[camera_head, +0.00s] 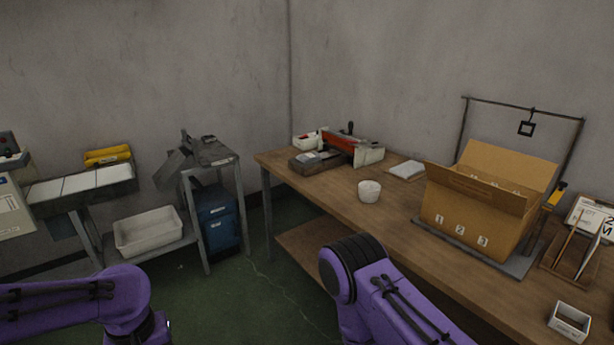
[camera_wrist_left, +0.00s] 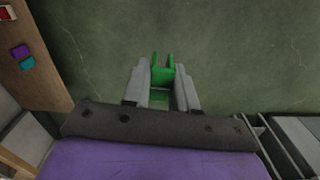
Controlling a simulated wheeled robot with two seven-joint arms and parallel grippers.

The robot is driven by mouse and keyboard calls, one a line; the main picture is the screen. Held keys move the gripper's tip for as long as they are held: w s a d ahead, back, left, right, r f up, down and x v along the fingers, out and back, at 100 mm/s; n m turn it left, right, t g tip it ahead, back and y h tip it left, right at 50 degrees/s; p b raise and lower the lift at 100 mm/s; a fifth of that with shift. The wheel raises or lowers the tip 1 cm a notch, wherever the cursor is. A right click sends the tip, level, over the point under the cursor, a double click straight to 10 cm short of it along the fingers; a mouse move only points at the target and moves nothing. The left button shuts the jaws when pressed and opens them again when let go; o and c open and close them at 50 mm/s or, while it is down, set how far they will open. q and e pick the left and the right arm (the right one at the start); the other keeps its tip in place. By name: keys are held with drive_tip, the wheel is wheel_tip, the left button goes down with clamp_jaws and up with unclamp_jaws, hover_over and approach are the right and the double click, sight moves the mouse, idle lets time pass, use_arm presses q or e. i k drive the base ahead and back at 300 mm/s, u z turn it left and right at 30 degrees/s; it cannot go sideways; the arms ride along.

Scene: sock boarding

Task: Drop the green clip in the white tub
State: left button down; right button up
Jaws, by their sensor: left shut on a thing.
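The green clip (camera_wrist_left: 162,74) is between the fingers of my left gripper (camera_wrist_left: 161,88) in the left wrist view, with its two prongs sticking out past the fingertips. The gripper is shut on it, above the green floor. In the head view only my left arm shows at the lower left; its gripper and the clip are out of frame. A small round white tub (camera_head: 369,192) stands upright near the front edge of the wooden table (camera_head: 400,224). My right arm shows at the bottom centre of the head view, but its gripper does not.
An open numbered cardboard box (camera_head: 470,223) stands right of the tub, a red-topped device (camera_head: 349,146) behind it. A white bin (camera_head: 148,232) sits low at the left.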

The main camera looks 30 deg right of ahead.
sight(366, 198)
drive_tip(key=i, duration=1.3)
drive_tip(key=z, duration=2.1)
